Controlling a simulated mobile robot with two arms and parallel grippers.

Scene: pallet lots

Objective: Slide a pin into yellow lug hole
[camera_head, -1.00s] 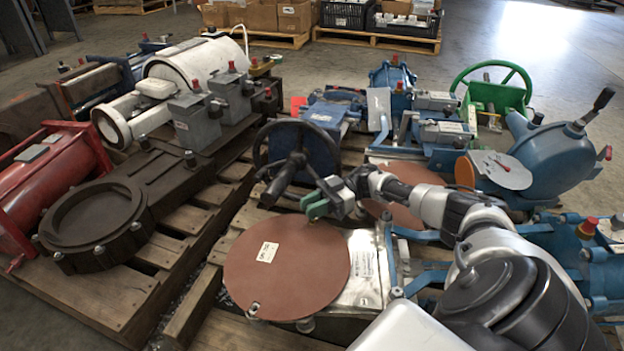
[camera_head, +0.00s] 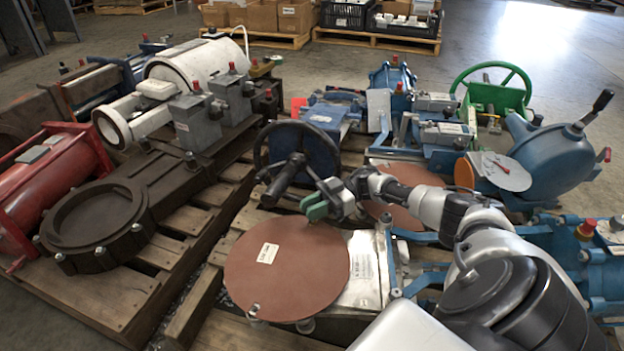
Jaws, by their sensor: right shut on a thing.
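My right gripper (camera_head: 314,205), with green fingertips, is above the far right edge of a round reddish-brown disc (camera_head: 287,270), just in front of a black handwheel. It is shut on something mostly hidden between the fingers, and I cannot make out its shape. I cannot pick out a pin. A small yellowish part (camera_head: 258,68) shows at the far end of the white machine, but I cannot tell whether it is a lug with a hole. My left gripper is not in view.
The black handwheel (camera_head: 262,150) on a blue valve stands close behind the gripper. A dark flange casting (camera_head: 95,216) lies on a wooden pallet to the left. Blue machines and a green handwheel (camera_head: 490,70) crowd the right. Open floor lies beyond.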

